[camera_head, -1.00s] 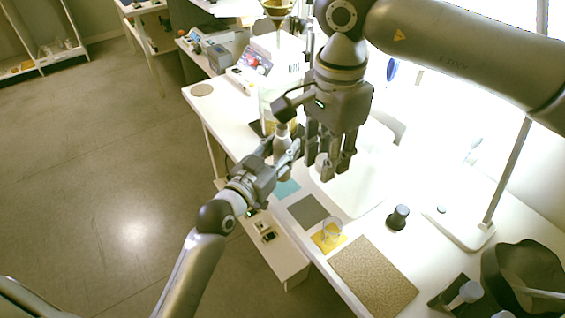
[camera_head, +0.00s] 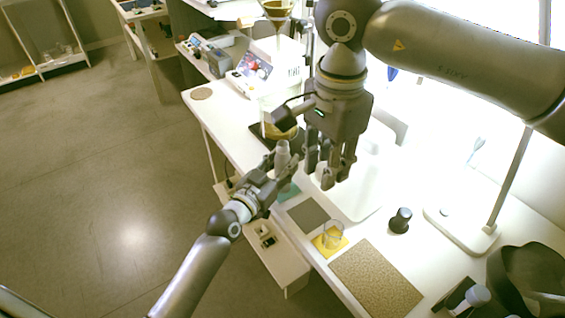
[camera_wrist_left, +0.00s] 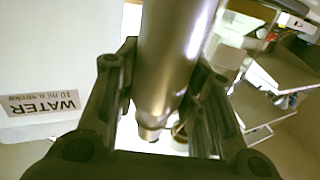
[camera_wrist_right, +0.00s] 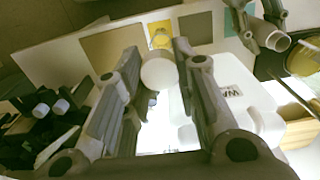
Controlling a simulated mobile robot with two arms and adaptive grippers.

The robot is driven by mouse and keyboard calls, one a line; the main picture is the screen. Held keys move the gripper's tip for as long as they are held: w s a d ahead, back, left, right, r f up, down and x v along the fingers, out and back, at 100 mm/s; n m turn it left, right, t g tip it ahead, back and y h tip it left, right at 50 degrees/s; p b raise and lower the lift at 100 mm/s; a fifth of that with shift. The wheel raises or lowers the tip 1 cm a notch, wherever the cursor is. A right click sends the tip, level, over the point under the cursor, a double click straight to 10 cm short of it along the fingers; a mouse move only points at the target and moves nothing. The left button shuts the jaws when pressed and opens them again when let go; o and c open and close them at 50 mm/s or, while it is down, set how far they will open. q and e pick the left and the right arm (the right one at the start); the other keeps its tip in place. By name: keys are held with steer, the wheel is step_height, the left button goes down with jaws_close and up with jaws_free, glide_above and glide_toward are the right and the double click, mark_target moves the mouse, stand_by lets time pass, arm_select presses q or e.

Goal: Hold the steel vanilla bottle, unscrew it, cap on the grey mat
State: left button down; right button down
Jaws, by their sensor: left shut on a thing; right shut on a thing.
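The steel bottle (camera_head: 283,158) stands roughly upright in my left gripper (camera_head: 281,174), which is shut around it above the table. In the left wrist view the bottle (camera_wrist_left: 172,60) is a shiny cylinder between the fingers. My right gripper (camera_head: 328,178), fingers down, is just right of the bottle and apart from it. In the right wrist view it is shut on a pale round cap (camera_wrist_right: 159,71). The held bottle also shows there (camera_wrist_right: 278,41), its pale end facing the camera. The grey mat (camera_head: 307,214) lies bare on the table below; it also shows in the right wrist view (camera_wrist_right: 199,29).
A glass beaker (camera_head: 333,234) stands on a yellow mat (camera_head: 323,249). A cork mat (camera_head: 375,280), a dark knob-like object (camera_head: 399,221) and a lamp base (camera_head: 462,228) lie nearer. A teal mat (camera_head: 289,193) is partly hidden. A WATER label (camera_wrist_left: 42,103) shows beside my left gripper.

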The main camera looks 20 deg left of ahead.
arm_select(q)
steer(key=c, duration=0.9)
jaws_free()
steer(key=shift+f, duration=0.1)
steer(key=shift+c, duration=0.2)
steer(key=shift+r, duration=0.25)
steer(key=v, duration=1.2)
